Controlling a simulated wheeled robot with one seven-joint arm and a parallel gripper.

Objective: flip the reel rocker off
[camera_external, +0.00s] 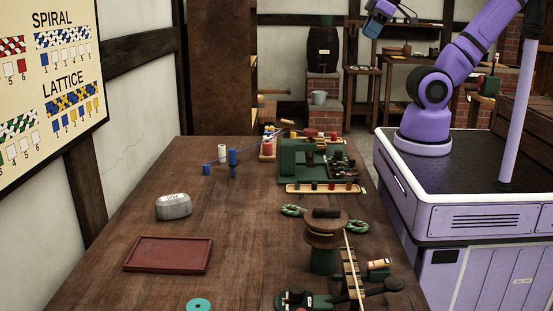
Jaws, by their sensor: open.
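A wooden reel or capstan (325,232) on a green base stands near the front right of the table. Just right of it is a small green box (378,268) with a light front and an orange-red part on it. This may carry the reel rocker, but the rocker and its position are too small to make out. My gripper (372,28) is high up at the top of the picture, partly cut off by the edge. It is open, holds nothing that I can see, and is far above and behind the box.
The wooden table (240,245) holds a red tray (168,254), a grey weight (174,207), a green machine (300,160) and a pale rack of small pieces (325,188). A dark-handled green tool (310,299) lies at the front. The table's middle is mostly clear.

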